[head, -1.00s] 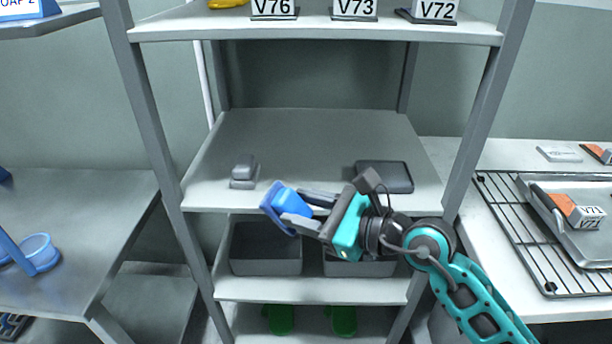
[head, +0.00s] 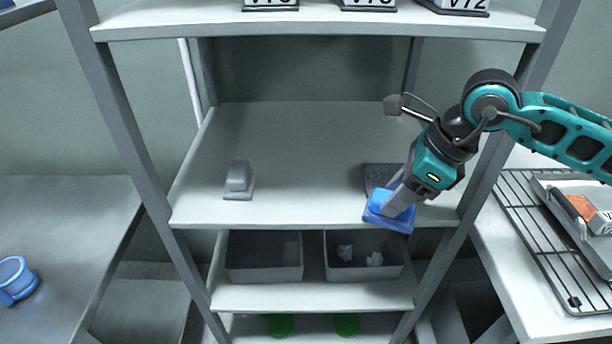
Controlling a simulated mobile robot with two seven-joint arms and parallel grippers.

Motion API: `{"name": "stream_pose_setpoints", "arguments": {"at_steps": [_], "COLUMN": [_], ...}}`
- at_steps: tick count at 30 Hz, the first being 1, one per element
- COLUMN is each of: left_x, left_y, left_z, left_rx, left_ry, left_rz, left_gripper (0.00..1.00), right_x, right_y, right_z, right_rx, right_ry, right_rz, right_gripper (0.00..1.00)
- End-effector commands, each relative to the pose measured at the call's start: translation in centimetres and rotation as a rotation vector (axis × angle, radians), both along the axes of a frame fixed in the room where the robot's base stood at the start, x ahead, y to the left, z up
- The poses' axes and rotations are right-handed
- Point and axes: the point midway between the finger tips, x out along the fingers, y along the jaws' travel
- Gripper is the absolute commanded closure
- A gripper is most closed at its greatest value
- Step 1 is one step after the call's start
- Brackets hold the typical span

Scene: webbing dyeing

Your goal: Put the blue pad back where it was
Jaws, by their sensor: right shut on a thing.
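My right gripper (head: 400,200) is shut on the blue pad (head: 390,218). The pad is at the front right of the middle shelf (head: 300,190), its near edge reaching about the shelf's front edge. I cannot tell whether it touches the shelf. A dark grey flat mat (head: 380,175) lies just behind the pad, partly hidden by the gripper and pad. A grey pad with a handle (head: 238,180) sits on the left of the same shelf. My left gripper is not in view.
Below are two grey bins (head: 264,260), the right one (head: 362,262) holding crumpled pale bits. Green things (head: 281,324) are on the bottom shelf. Shelf posts (head: 130,150) stand at both sides. A wire rack (head: 540,240) with a metal tray is at right. The shelf's middle is clear.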

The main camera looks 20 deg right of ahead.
Motion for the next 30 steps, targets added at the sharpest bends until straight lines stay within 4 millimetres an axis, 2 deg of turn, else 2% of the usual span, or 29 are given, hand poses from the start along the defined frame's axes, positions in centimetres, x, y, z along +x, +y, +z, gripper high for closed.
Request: {"name": "stream_pose_setpoints", "arguments": {"at_steps": [5,24,30], "left_x": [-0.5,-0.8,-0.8], "left_y": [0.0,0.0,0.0], "left_z": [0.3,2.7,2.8], "left_rx": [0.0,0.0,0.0], "left_ry": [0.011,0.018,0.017], "left_rz": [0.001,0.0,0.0], "left_gripper": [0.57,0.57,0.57], "right_x": [1.4,13.1,14.7], "right_y": [0.7,8.6,9.6], "right_z": [0.4,0.4,0.2], "right_rx": [0.003,0.0,-0.002], "right_ry": [0.006,0.005,0.005], "right_rz": [-0.01,-0.008,-0.009], "right_gripper": [0.87,0.87,0.87]}}
